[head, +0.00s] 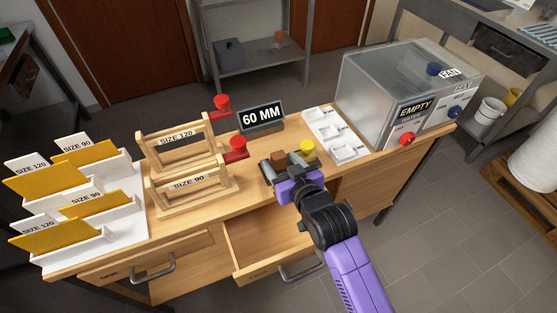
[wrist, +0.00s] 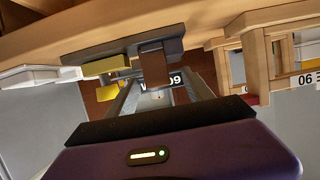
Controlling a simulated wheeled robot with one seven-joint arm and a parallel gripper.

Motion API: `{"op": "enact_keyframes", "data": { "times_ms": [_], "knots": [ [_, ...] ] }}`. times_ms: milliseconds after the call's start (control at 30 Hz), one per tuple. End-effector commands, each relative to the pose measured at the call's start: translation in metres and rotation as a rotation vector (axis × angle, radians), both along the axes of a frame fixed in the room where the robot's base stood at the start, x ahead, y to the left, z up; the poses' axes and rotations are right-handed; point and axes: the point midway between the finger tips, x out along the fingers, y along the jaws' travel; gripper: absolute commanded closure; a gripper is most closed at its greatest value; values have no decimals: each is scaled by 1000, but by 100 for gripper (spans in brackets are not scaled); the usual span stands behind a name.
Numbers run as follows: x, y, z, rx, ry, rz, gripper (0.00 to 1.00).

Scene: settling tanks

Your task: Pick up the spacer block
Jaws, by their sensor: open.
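A small brown block (head: 280,159) sits at a dark grey holder (head: 266,172) on the wooden bench. It also shows in the wrist view (wrist: 153,66), with a yellow block (wrist: 105,66) beside it on the grey holder (wrist: 120,48). No label tells which is the spacer block. My gripper (head: 290,172) is at the holder's near side, partly hiding it. In the wrist view my gripper (wrist: 160,94) has its fingers apart, with the brown block ahead of the gap between them. Whether the fingers touch it cannot be told.
A "60 MM" sign (head: 261,116) stands behind. Wooden frames (head: 190,180) with red knobs are left, white trays (head: 330,135) and a clear tank (head: 390,95) right. A yellow round piece (head: 308,147) is close by. A drawer (head: 270,245) stands open below.

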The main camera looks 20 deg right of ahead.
Motion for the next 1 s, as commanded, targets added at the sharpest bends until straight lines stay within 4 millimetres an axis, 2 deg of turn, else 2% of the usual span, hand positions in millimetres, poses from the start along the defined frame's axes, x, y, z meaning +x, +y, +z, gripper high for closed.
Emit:
{"op": "enact_keyframes", "data": {
  "times_ms": [400,533,767,1000],
  "knots": [
    [48,-4,-11,-1,-1,1,40],
    [56,-4,-14,0,-2,0,40],
    [57,-4,-15,0,-2,0,40],
    [57,-4,-15,0,-2,0,85]
  ]
}}
